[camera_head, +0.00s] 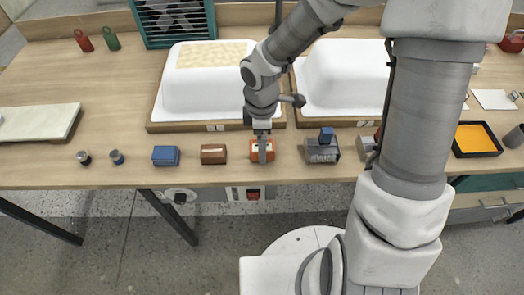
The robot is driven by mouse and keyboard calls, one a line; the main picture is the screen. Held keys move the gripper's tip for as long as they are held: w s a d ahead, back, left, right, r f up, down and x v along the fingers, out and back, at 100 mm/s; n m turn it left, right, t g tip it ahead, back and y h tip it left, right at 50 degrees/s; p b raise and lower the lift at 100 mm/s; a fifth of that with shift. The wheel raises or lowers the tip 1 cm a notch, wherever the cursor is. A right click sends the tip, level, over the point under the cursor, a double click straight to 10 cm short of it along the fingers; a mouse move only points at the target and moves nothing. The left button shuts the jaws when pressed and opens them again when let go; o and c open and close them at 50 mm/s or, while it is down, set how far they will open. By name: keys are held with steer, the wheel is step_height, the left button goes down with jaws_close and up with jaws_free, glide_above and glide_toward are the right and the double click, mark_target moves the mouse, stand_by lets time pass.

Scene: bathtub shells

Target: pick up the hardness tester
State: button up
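A small orange-red device (254,153) with a pale face sits near the front edge of the wooden table, below the middle of the picture. It may be the hardness tester; the view is too small to be sure. My gripper (262,152) points down right at it, and its grey finger covers the device's middle. The fingers are seen edge-on, so their gap and any contact are hidden. To the right stands a grey device with a blue top (322,148). To the left are a brown box (213,154) and a blue box (165,155).
White tub shells (206,94) on wooden boards stand behind; the second shell (347,77) is partly behind my arm. Another small grey item (367,145) sits at right. Two small cups (117,157) and a pale slab (38,122) lie left. An orange tray (476,138) lies far right.

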step_height(320, 180, down, 3)
steer(key=shift+f+b, duration=0.15)
steer(key=shift+b, duration=0.3)
steer(key=shift+d, duration=0.1)
jaws_close()
